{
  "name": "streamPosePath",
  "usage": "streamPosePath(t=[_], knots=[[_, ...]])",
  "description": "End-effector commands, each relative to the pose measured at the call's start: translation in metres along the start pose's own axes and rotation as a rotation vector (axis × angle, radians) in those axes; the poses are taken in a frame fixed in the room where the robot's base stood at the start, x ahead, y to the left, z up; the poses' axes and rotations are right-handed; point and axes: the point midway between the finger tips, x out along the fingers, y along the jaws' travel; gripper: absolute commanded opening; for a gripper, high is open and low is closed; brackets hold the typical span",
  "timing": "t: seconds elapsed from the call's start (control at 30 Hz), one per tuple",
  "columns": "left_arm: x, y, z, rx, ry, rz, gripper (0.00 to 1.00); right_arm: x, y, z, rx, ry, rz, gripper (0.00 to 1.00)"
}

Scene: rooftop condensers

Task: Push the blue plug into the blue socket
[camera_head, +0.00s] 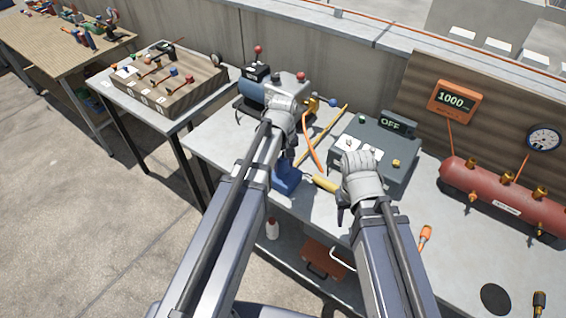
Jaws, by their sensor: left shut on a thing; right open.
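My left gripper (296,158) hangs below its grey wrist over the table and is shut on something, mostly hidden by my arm. A blue object (286,178) shows right beneath it, partly covered by the arm; I cannot tell whether it is the blue plug or the blue socket. No other blue plug or socket can be made out with certainty. My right gripper (342,213) is open, low over the table in front of the grey box, and partly hidden by its own arm.
A grey box (408,140) with an "OFF" display stands behind my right wrist. A red tank (500,195) is at the right. A yellow-handled tool (325,185) lies between my grippers. An orange-handled screwdriver (425,236) lies near the front. A wooden tray (180,90) stands on the left table.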

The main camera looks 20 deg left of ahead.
Motion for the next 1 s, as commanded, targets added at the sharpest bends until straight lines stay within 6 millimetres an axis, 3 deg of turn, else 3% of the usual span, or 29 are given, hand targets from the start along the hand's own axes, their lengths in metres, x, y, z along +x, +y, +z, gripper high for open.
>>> streamPosePath(t=[0.13, 0.17, 0.43, 0.77, 1.0], knots=[[0.0, 0.0, 0.0, 0.0, 0.0, 0.0, 0.0, 0.0, 0.0, 0.0, 0.0, 0.0, 0.0, 0.5], [0.0, 0.0, 0.0, 0.0, 0.0, 0.0, 0.53, 0.0, 0.0, 0.0, 0.0, 0.0, 0.0, 0.5], [0.0, 0.0, 0.0, 0.0, 0.0, 0.0, 0.83, 0.0, 0.0, 0.0, 0.0, 0.0, 0.0, 0.5], [-0.002, 0.0, 0.0, 0.0, 0.0, 0.0, 0.84, -0.002, 0.0, 0.0, 0.0, 0.0, 0.0, 0.5], [-0.017, 0.0, 0.0, 0.0, 0.0, 0.0, 0.84, -0.017, 0.002, 0.001, 0.0, 0.0, 0.0, 0.5]])
